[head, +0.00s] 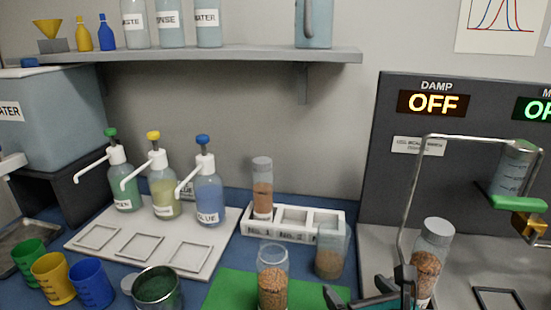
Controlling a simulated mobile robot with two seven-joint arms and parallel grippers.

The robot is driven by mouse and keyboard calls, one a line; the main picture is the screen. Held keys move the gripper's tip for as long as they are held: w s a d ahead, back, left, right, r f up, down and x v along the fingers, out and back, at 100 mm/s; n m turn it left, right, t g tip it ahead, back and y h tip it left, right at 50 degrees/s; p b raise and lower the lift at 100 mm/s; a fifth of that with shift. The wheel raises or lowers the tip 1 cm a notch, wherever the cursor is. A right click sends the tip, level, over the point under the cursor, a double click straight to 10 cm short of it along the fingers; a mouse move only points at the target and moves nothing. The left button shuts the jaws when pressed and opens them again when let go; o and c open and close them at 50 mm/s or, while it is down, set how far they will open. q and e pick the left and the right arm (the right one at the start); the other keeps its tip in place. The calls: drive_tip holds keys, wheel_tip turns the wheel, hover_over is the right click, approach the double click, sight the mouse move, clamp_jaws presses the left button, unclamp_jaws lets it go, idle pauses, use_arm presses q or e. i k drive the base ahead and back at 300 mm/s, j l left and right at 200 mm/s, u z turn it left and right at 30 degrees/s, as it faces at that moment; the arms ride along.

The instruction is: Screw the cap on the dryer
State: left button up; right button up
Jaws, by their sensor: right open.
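My right gripper (368,287) is at the bottom edge, right of centre, with its dark fingers apart and nothing seen between them. Just right of it stands a clear jar of brown grains with a grey cap (437,232); a finger hides part of the jar, and I cannot tell if they touch. The machine panel (395,185) at the right reads DAMP OFF; no label in view names a dryer. A clear vessel (513,172) with a green collar is held by the machine at the far right. My left gripper is out of view.
A white rack (283,236) holds a capped grain jar (262,192). An open-looking grain jar (272,280) stands on the green mat (222,290). Pump bottles (163,195) and coloured cups (52,278) stand left. A bent metal rod (402,210) rises beside the capped jar.

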sight(273, 263)
drive_tip(key=k, duration=0.95)
